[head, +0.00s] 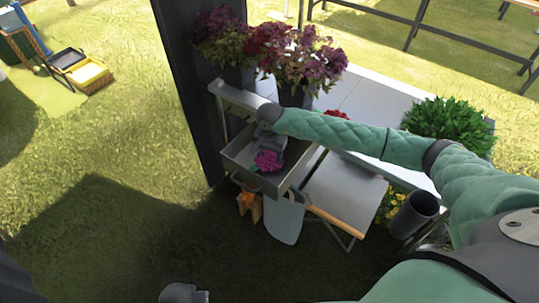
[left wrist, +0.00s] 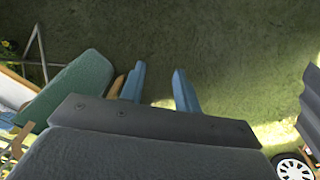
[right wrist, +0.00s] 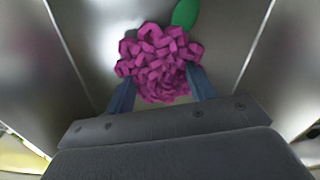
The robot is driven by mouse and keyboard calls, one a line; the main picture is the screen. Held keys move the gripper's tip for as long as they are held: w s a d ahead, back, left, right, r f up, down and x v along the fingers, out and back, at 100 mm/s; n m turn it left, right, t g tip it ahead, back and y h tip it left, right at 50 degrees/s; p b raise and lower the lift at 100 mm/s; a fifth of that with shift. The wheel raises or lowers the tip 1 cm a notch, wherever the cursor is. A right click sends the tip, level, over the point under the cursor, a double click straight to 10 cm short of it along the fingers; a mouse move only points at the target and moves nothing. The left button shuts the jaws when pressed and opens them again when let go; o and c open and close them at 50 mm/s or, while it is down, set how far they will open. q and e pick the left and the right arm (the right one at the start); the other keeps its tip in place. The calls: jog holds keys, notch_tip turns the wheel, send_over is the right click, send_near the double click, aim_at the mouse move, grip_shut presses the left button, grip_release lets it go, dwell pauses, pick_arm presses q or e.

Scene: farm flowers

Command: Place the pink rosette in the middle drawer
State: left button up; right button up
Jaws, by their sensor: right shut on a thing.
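The pink rosette (head: 268,160) with a green leaf is in an open grey drawer (head: 238,156), below the purple-leaved plants. My right gripper (head: 272,147) reaches into this drawer from above, shut on the rosette. In the right wrist view the rosette (right wrist: 158,62) sits between the two blue fingers, with the drawer's metal walls (right wrist: 78,40) on both sides. I cannot tell whether it touches the drawer floor, nor which level the drawer is. My left gripper (left wrist: 158,88) shows in the left wrist view with its fingers apart and empty, over grass.
Purple-leaved plants (head: 300,58) stand behind the drawer, beside a dark post (head: 190,80). A white table (head: 375,105) with a green bush (head: 450,125) is to the right. An orange object (head: 249,206) and a grey panel (head: 286,220) are below.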

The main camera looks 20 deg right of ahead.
pick_arm(q)
jog(key=shift+r, duration=0.3)
jog(key=shift+r, duration=0.1)
pick_arm(e)
jog(key=shift+f, duration=0.1)
jog(key=o, duration=1)
pick_arm(q)
jog(key=shift+r, duration=0.3)
jog(key=shift+s+f, duration=0.15)
